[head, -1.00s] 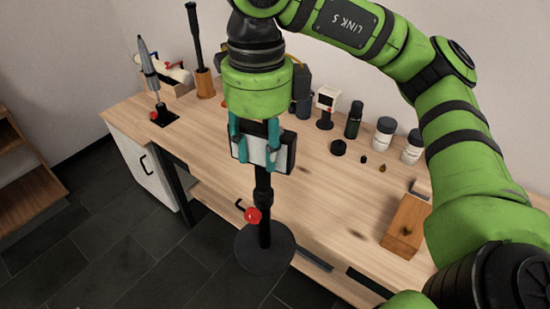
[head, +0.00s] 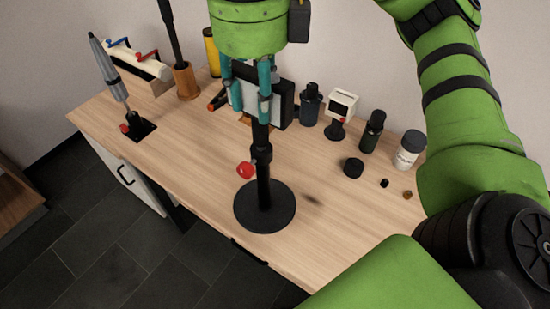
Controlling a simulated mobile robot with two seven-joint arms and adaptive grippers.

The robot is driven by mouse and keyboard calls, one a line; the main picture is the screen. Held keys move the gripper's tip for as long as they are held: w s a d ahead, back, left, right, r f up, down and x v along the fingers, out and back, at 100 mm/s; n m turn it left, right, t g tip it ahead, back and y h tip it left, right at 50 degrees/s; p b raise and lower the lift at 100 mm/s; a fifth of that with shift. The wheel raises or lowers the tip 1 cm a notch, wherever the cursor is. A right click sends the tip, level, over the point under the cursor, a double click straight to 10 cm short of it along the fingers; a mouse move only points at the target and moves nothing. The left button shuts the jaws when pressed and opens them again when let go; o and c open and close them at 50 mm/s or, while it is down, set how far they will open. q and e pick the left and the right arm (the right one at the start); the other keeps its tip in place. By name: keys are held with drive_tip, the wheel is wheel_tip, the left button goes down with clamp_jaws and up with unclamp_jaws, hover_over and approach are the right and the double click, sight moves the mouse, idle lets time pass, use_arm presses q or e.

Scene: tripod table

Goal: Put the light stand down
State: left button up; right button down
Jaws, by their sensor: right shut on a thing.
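The light stand has a round black base (head: 265,208), a black pole with a red knob (head: 245,169), and a panel head (head: 283,103) at the top. It is upright, with its base over the front part of the wooden tabletop. I cannot tell whether the base touches the wood. My right gripper (head: 250,100), with teal fingers, is shut on the light stand near its head, and the fingers hide part of the head. My left gripper is not in view.
On the table (head: 180,150), a grey pen-like tool in a holder (head: 115,80) and a wooden cup (head: 186,81) stand at left. A dark bottle (head: 372,132), a small white device (head: 341,106) and a white jar (head: 409,150) stand at right. Bare wood surrounds the base.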

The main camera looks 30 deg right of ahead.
drive_tip(key=shift+d+r, duration=0.1)
drive_tip(key=shift+r, duration=0.05)
drive_tip(key=shift+d+r, duration=0.1)
drive_tip(key=shift+d, duration=0.15)
drive_tip(key=s+d+p, duration=0.3)
drive_tip(key=d+p, duration=0.2)
drive_tip(key=d, duration=0.9)
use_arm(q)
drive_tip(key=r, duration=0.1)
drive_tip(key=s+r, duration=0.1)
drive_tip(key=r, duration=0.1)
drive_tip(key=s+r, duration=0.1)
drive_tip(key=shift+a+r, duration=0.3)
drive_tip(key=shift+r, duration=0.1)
use_arm(e)
drive_tip(key=w+a+f, duration=0.5)
drive_tip(key=w+f, duration=0.5)
drive_tip(key=shift+a+f, duration=0.3)
drive_tip(key=shift+w, duration=0.1)
